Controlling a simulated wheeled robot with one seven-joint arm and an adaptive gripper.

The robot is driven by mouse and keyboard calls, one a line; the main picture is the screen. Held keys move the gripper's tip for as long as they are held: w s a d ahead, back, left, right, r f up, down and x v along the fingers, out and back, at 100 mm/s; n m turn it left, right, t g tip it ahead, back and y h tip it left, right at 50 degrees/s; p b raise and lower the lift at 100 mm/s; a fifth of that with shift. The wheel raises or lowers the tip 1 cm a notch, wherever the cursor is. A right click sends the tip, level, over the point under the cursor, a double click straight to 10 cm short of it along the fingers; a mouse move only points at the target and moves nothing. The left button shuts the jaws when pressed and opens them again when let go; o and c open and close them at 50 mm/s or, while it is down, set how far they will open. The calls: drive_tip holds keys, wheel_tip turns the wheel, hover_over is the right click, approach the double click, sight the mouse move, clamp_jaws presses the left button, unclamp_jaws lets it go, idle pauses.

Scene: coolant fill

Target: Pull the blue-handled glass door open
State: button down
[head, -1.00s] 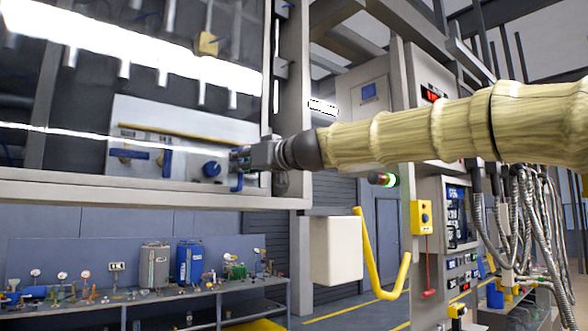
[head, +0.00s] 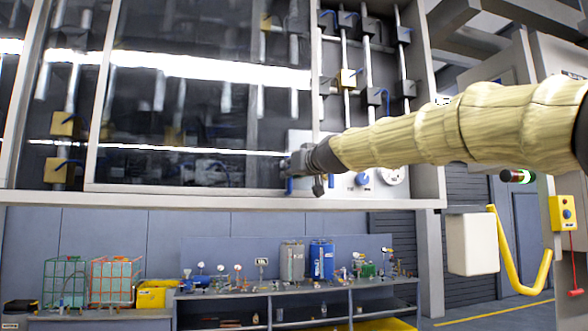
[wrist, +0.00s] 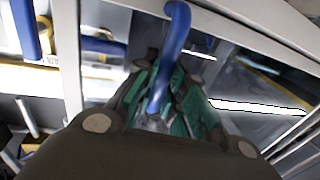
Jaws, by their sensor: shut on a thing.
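The glass door (head: 200,120) is a grey-framed pane on the front of a wall cabinet. Its right edge stands well left of the cabinet's right post, leaving an uncovered opening. My gripper (head: 293,163) is at the door's lower right edge. It is shut on the blue handle (head: 290,185), whose lower end shows below the fingers. In the wrist view, the blue handle (wrist: 176,42) rises between the green-padded fingers of my gripper (wrist: 165,92).
Pipes and valves with blue levers, including a yellow valve (head: 350,78), show in the opening. A white box (head: 471,244) and a yellow bent rail (head: 521,280) stand to the right. A cluttered workbench (head: 300,287) is below the cabinet.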

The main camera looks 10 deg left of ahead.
sight(261, 170)
drive_tip(key=s+a, duration=0.2)
drive_tip(key=a, duration=0.1)
drive_tip(key=s+a, duration=0.1)
drive_tip(key=a, duration=0.1)
drive_tip(key=shift+a, duration=0.25)
drive_tip(key=shift+s+a, duration=0.15)
drive_tip(key=c, duration=1.5)
unclamp_jaws()
drive_tip(key=shift+o, duration=0.2)
drive_tip(key=v, duration=1.2)
